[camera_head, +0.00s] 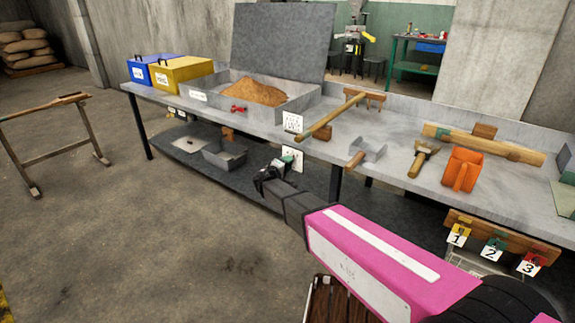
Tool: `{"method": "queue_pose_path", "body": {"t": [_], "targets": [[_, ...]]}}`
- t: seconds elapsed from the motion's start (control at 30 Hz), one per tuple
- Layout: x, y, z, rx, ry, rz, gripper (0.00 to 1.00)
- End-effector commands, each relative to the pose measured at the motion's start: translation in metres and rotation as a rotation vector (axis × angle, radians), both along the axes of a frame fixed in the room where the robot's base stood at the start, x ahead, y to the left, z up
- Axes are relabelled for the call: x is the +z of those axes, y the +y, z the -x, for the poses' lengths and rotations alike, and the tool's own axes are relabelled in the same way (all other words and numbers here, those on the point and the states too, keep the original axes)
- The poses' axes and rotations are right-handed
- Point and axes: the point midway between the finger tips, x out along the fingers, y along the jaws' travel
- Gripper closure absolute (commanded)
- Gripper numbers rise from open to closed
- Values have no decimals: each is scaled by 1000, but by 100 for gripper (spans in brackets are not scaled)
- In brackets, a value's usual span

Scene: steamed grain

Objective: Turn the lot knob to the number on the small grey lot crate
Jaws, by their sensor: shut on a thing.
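My gripper (282,163) reaches to the front edge of the long grey bench, at a white plate (297,165) below the tabletop. It is shut on a small part there, which I take to be the lot knob; the jaws mostly hide it. A green patch shows by the fingertips. The knob's pointer and the plate's marks are too small to read. A small grey crate (224,155) stands on the lower shelf, left of my gripper. It may be the lot crate; no number on it can be read.
On the bench (395,170) are a tray of brown grain (254,91), blue (150,70) and yellow (181,74) boxes, wooden tools and an orange scoop (462,169). Tags numbered 1, 2 and 3 (493,249) hang at lower right. The floor at left is mostly clear.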

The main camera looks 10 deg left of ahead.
Motion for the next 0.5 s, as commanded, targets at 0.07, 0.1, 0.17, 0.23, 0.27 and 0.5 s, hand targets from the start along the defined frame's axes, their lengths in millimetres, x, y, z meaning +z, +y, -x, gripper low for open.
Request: {"method": "queue_pose_path", "body": {"t": [0.07,0.1,0.17,0.23,0.27,0.5], "targets": [[-1,0,1,0,-26,-68,88],[-1,0,1,-1,-40,-103,88],[-1,0,1,-1,-62,-156,88],[0,0,1,-1,-88,-218,88],[0,0,1,-1,-99,-244,88],[0,-1,1,0,-185,-455,88]]}}
